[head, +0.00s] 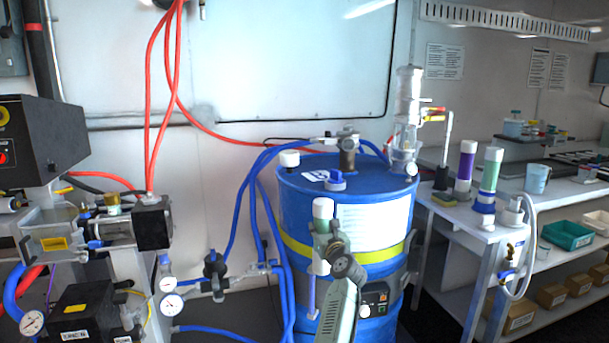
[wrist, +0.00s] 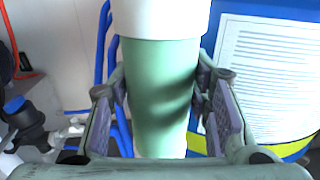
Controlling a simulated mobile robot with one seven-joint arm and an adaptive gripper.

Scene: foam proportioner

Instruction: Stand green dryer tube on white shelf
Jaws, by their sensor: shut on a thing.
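A green dryer tube with a white cap (head: 322,208) is upright in front of the blue drum. It fills the middle of the wrist view (wrist: 160,85), with a pale lower end. My gripper (head: 322,242) is shut on its green body, with one finger on each side. In the head view my gripper hides part of the tube. The white shelf (head: 447,211) stands to the right of the drum, apart from my gripper. A purple tube (head: 464,172) and another green tube (head: 488,180) stand upright on it.
The blue drum (head: 300,210) with its yellow band lies behind the held tube, with blue hoses at its left. A clear cup (head: 537,178), a white hose (head: 532,240) and a dark bottle (head: 441,178) are at the shelf. A green bin (head: 567,235) sits further right.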

